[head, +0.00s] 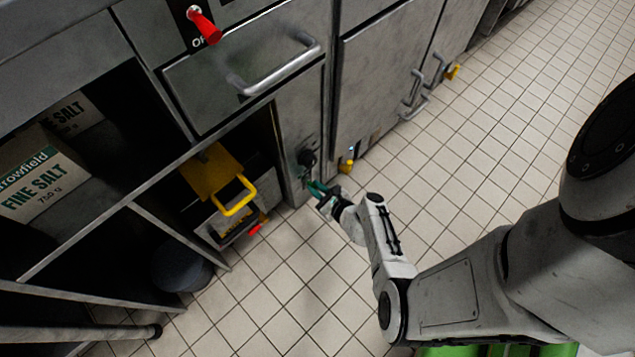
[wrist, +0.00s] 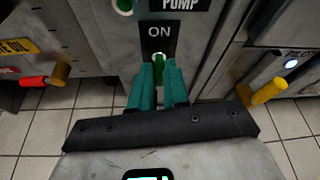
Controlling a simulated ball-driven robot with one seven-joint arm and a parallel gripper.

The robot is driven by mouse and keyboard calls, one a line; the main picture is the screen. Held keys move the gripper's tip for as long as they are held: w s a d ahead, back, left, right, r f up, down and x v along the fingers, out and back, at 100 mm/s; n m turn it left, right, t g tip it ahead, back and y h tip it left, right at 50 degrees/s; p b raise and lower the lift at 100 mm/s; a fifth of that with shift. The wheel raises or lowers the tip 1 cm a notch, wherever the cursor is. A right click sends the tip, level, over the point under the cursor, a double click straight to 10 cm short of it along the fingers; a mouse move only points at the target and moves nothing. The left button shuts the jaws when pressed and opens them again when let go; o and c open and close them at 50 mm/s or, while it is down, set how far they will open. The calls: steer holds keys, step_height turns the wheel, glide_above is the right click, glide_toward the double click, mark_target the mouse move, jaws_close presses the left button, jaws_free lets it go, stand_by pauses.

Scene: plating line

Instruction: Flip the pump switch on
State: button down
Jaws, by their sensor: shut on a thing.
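In the wrist view a dark panel with a "PUMP" label (wrist: 182,4) and an "ON" plate (wrist: 158,36) is on the steel cabinet front. A green piece of the pump switch (wrist: 157,62) shows between the teal fingertips, just below the "ON" lettering. My gripper (wrist: 157,78) is shut on it; the fingers hide most of the lever. In the head view my gripper (head: 318,187) is low at the narrow cabinet front, right of the open bay. The switch itself cannot be made out there.
A red lever (head: 205,26) sits on the upper panel. A yellow knob (wrist: 270,90) and a lit "PILOT" lamp (wrist: 291,64) are to the right. The tiled floor (head: 480,140) is clear.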

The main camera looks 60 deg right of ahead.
steer(key=shift+w+r+g+y+p, duration=0.2)
steer(key=shift+r+g+p, duration=0.35)
steer(key=shift+p, duration=0.85)
steer(key=shift+w+r+g+y+p, duration=0.1)
steer(key=shift+r+g+y+p, duration=0.4)
steer(key=shift+p, duration=0.9)
steer(key=shift+f+g+p, duration=0.15)
steer(key=shift+g+p, duration=0.2)
steer(key=shift+p, duration=0.05)
steer(key=shift+d+f+g+p, duration=0.1)
steer(key=shift+g+p, duration=0.3)
steer(key=shift+p, duration=0.4)
steer(key=c, duration=1.1)
jaws_free()
steer(key=p+v, duration=0.6)
steer(key=v, duration=0.4)
steer(key=shift+s+a, duration=0.2)
steer(key=shift+s, duration=0.1)
